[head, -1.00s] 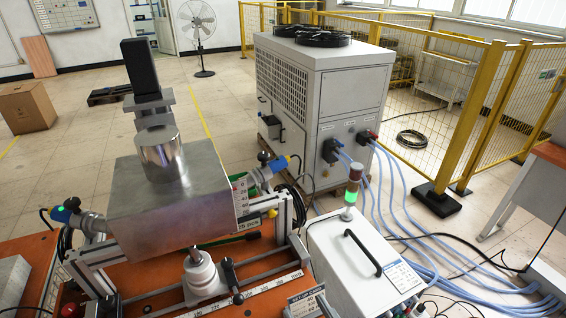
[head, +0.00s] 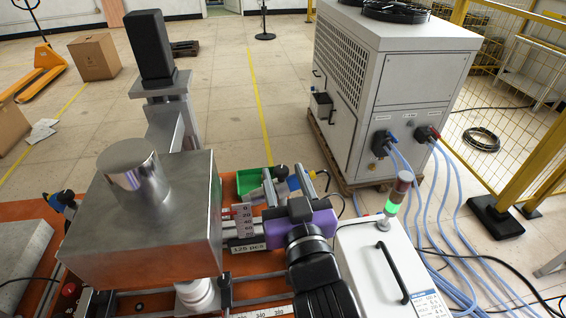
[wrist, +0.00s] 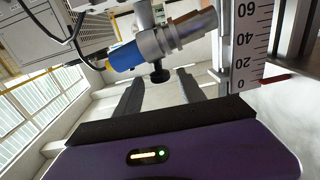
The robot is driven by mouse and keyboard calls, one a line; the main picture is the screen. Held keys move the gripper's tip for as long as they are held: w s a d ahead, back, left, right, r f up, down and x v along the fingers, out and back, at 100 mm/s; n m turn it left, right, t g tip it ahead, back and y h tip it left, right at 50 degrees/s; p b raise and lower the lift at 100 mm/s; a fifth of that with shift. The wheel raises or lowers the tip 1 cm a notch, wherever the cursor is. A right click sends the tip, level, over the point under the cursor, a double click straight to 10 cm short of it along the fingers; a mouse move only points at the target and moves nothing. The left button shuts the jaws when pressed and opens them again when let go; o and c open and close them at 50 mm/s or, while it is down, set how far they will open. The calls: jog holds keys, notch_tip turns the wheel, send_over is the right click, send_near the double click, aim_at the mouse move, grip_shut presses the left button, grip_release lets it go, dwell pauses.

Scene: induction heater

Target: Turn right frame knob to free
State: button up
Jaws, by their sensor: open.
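The right frame knob, a small black knob (head: 281,173), sits at the silver clamp on the right side of the frame. In the wrist view the knob (wrist: 159,74) hangs from the clamp (wrist: 174,38), which has a blue cylinder (wrist: 127,56). My gripper (head: 283,169) is open and empty, with its purple body right of the metal block. In the wrist view my gripper (wrist: 157,80) has a dark finger on either side of the knob. I see no contact and cannot tell whether the knob is fully between the fingertips.
A large metal block (head: 140,225) stands left of my gripper. A scale plate (wrist: 247,45) is close to the right finger. A white box with a black handle (head: 375,265) and a signal lamp (head: 398,192) stand close on the right. A green tray (head: 252,181) lies behind.

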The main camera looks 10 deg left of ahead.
jog(key=shift+x, duration=1.35)
jog(key=shift+s, duration=0.1)
grip_shut()
